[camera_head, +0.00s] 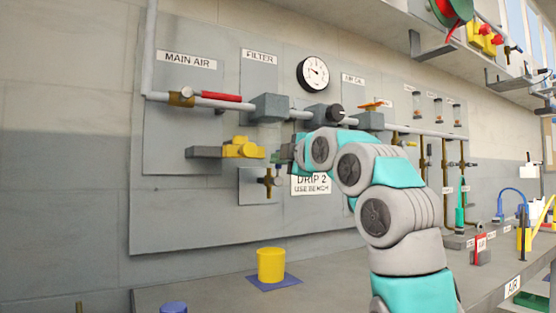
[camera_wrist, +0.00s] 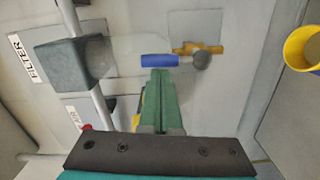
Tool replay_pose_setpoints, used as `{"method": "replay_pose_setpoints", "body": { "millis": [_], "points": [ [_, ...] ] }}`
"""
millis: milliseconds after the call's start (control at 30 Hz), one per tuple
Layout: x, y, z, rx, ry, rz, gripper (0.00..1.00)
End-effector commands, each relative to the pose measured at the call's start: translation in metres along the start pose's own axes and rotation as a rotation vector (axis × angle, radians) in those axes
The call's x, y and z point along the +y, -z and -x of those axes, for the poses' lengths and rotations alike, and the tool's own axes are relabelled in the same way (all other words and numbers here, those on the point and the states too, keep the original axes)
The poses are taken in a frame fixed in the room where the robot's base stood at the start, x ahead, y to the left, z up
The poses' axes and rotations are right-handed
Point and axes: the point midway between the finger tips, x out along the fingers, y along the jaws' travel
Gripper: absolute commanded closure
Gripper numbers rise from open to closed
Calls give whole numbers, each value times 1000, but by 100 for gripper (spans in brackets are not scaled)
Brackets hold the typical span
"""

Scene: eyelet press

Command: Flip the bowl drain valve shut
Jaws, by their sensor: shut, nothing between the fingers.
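The drain valve (camera_head: 268,181) is a small brass fitting on a grey plate, below the filter block on the wall panel. The wrist view shows its brass body (camera_wrist: 183,49), a round grey pivot (camera_wrist: 201,61) and a blue lever (camera_wrist: 157,60). The lever lies roughly in line with the brass body and points from the pivot towards the filter block. My gripper (camera_head: 278,157) is just above and right of the valve in the head view. Its green fingers (camera_wrist: 160,74) are shut and empty, with tips at the lever's lower edge in the wrist view. I cannot tell whether they touch.
The filter block (camera_head: 269,107) sits on the pipe above. A yellow fitting (camera_head: 243,147) on a grey block is close left of my gripper. A yellow cup (camera_head: 271,264) stands on a blue mat on the bench below.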

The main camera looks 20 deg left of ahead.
Motion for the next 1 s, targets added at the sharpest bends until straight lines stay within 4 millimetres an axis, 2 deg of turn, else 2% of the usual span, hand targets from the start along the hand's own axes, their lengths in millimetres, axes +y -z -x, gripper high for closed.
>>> {"method": "replay_pose_setpoints", "body": {
  "millis": [367, 667, 1000],
  "points": [
    [3, -6, 0, -3, 6, -134, 100],
    [6, -20, 1, -3, 14, -394, 100],
    [1, -38, -1, -2, 35, -719, 100]
  ]
}}
